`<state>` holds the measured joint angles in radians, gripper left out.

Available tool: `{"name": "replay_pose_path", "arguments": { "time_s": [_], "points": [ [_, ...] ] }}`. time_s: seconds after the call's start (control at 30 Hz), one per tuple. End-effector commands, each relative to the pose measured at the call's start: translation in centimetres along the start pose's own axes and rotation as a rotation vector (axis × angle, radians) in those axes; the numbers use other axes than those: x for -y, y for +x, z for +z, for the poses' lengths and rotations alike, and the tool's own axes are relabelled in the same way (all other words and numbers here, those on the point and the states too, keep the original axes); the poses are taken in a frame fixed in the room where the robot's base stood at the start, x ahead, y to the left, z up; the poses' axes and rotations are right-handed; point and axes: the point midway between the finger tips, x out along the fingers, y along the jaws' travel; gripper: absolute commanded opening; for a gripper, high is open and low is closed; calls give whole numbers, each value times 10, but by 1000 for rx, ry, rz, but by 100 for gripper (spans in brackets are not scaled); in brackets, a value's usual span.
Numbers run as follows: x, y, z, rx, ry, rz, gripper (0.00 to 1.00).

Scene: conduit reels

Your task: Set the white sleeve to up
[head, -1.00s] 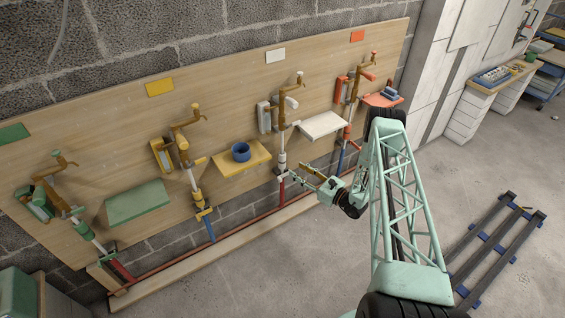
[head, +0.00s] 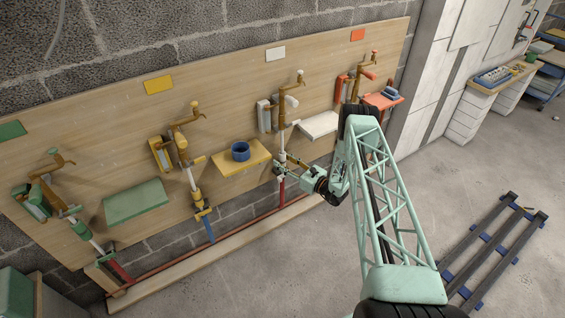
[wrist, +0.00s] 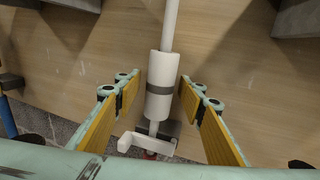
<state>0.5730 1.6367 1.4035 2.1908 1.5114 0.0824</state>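In the wrist view, the white sleeve (wrist: 160,88) is a white cylinder with a grey band around the white pipe (wrist: 171,25). The yellow-padded fingers of my gripper (wrist: 160,84) stand open on either side of it, with a gap on both sides. A white angled bracket (wrist: 147,144) sits just below the sleeve on the same pipe. In the head view, my gripper (head: 281,171) is at the lower part of the white station's pipe (head: 282,138), above the red pipe end (head: 281,188). The sleeve is hard to make out there behind my gripper.
A white shelf (head: 318,124) sticks out right of the pipe, and a yellow shelf (head: 228,166) with a blue ring-shaped cup (head: 240,151) to its left. Green, yellow and red stations share the wooden board (head: 225,100). The floor in front is mostly clear.

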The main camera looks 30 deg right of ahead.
Motion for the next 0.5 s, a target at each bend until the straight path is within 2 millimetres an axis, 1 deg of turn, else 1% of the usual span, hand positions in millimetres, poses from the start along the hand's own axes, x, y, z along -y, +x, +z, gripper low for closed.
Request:
{"name": "replay_pose_path", "arguments": {
  "time_s": [0.37, 0.5],
  "points": [
    [0, 3, 0, 0, 0, 0, 37],
    [0, 3, 0, 0, 0, 0, 25]
  ]
}}
